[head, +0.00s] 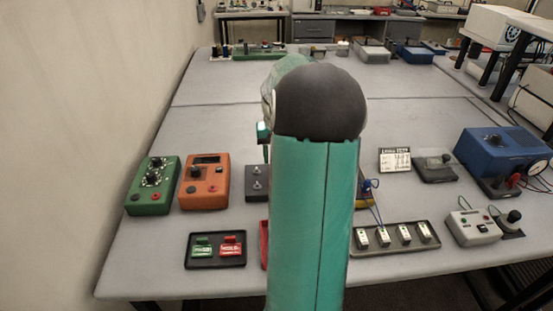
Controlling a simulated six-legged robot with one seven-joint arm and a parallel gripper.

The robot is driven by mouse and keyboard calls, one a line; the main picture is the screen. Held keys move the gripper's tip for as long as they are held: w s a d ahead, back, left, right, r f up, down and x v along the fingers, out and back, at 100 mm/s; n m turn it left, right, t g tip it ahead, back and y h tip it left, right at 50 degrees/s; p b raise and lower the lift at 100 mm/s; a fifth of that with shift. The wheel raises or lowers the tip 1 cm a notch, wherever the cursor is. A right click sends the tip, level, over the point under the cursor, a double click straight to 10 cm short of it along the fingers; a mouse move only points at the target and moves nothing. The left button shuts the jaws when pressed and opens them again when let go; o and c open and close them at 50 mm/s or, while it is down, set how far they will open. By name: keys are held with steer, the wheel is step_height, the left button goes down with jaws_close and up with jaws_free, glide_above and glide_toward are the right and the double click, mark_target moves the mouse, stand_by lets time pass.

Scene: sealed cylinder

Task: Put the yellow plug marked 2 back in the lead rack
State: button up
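I cannot make out a yellow plug marked 2. A small yellow edge (364,202) shows just right of my arm, beside a blue piece with a thin blue lead (374,208); most of that spot is hidden behind my arm. No rack is clearly labelled; a dark tray (386,249) with several white blocks stands right of my arm, and I cannot tell whether it is the lead rack. My gripper (265,143) shows only as a small teal and dark part left of my arm. Its fingers are too hidden to tell whether they are open or hold anything.
Left are a green box (151,190), an orange meter (205,190), a dark switch box (257,183) and a black tray (215,264) with green and red pieces. Right are a printed card (394,160), a blue box (490,150) and a white box (472,229). The table's middle is largely clear.

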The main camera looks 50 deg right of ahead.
step_height(320, 180, up, 12)
stand_by(0.3)
steer(key=shift+a, duration=0.1)
stand_by(0.4)
steer(key=w+a+r+n+t+h, duration=0.1)
steer(key=a+r+n, duration=0.1)
steer(key=a, duration=0.9)
steer(key=w+a+r+n+t, duration=0.1)
steer(key=a+r+n, duration=0.1)
steer(key=a, duration=0.9)
steer(key=s+a+f+n+t, duration=0.1)
steer(key=s+a+n, duration=0.1)
steer(key=a, duration=0.4)
steer(key=s+a+f+n+t, duration=0.1)
steer(key=s+a+f+n, duration=0.1)
steer(key=s+a, duration=0.2)
steer(key=s+a+f+n+t+y, duration=0.1)
steer(key=s+a, duration=0.2)
steer(key=a, duration=0.6)
steer(key=shift+s+f+n+t, duration=0.3)
steer(key=shift+s+f+n, duration=0.05)
steer(key=shift+f+n, duration=0.05)
steer(key=shift+a, duration=0.1)
